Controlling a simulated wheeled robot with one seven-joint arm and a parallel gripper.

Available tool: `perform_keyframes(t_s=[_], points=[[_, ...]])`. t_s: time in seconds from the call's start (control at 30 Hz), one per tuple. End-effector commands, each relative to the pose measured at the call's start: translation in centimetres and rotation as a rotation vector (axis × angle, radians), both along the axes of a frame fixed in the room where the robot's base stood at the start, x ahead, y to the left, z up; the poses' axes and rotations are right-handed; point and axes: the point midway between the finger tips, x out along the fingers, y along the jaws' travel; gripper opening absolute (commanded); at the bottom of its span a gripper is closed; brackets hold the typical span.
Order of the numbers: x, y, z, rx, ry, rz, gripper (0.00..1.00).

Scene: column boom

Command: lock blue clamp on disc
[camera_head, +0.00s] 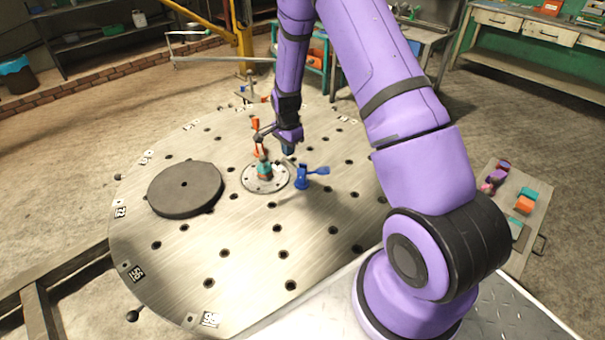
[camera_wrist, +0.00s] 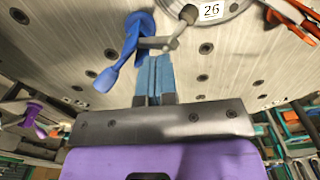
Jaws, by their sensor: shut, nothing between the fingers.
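The blue clamp (camera_head: 302,181) stands on the big perforated round table, just right of a small round metal disc (camera_head: 253,187). Its blue handle sticks out to the right in the head view. In the wrist view the blue clamp (camera_wrist: 131,42) is left of my fingers, and a grey bar with a knobbed tip reaches from it toward the disc's edge. My gripper (camera_head: 289,150) is above the table close to the clamp, pointing down. In the wrist view my gripper (camera_wrist: 154,75) has its blue fingertips together with nothing between them. Whether the fingers touch the clamp I cannot tell.
A thick dark grey round slab (camera_head: 185,190) lies at left on the perforated table (camera_head: 250,240). The table's front is clear.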

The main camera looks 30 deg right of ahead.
Motion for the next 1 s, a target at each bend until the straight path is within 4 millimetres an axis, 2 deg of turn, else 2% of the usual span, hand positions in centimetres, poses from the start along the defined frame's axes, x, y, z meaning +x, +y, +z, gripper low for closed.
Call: perform_keyframes(t_s=[0.57, 1.0], points=[[0.0, 0.0, -0.1, 0.000, 0.000, 0.000, 0.00], [0.2, 0.2, -1.3, 0.000, 0.000, 0.000, 0.00]])
